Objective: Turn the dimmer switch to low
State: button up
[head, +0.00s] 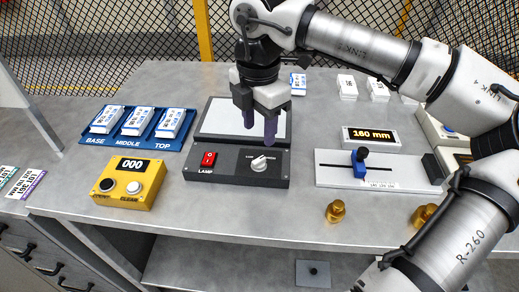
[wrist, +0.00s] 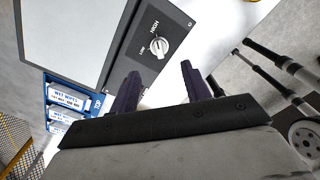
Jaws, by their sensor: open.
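The dimmer switch (head: 259,164) is a round white knob on the dark front panel of the lamp box (head: 222,176). In the wrist view the white knob (wrist: 159,48) shows at the upper middle, with the words LOW and HIGH beside it; its exact setting is hard to read. A red lamp rocker switch (head: 208,159) sits left of the knob. My gripper (head: 259,132) points down just above and behind the knob in the head view. Its two dark fingers are apart with nothing between them, and they also show in the wrist view (wrist: 162,88). They do not touch the knob.
A yellow counter box (head: 128,184) stands to the left. A blue tray (head: 112,139) of labelled packs lies behind it. A slide gauge (head: 385,175) with a 160 mm display (head: 371,138) is at the right. A brass weight (head: 335,211) stands near the front edge.

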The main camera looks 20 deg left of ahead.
aim_at(259, 159)
notch_tip(259, 159, down, 9)
jog(key=shift+r+p, duration=0.2)
jog(key=shift+p, duration=0.45)
jog(key=c, duration=1)
jog(key=shift+w, duration=0.1)
